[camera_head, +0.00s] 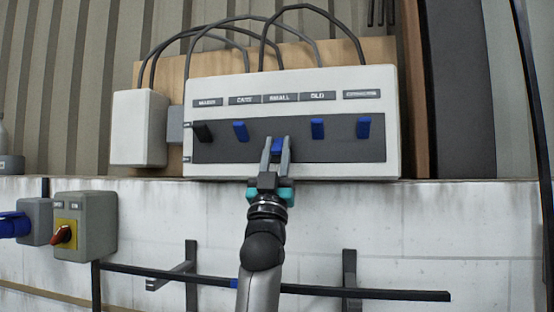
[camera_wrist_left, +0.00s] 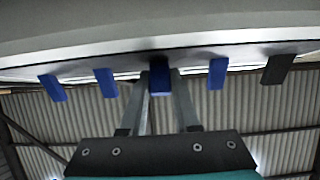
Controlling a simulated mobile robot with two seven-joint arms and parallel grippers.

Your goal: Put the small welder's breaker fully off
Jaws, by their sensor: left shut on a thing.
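A white breaker box (camera_head: 292,85) carries a row of levers on a dark panel under small label plates. The middle plate (camera_head: 280,98) seems to read SMALL. The blue lever (camera_head: 277,145) under it sits between the fingers of my left gripper (camera_head: 277,147), which is shut on it. It appears lower than the blue levers beside it, though the fingers partly cover it. In the left wrist view this blue lever (camera_wrist_left: 160,80) shows between the two grey fingers (camera_wrist_left: 160,88). My right gripper is not in view.
Neighbouring blue levers (camera_head: 240,131) (camera_head: 318,129) stand close on both sides, with another blue lever (camera_head: 363,127) at far right and a black one (camera_head: 203,132) at far left. A grey switch box (camera_head: 98,225) with a red knob is lower left. Black cables loop above.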

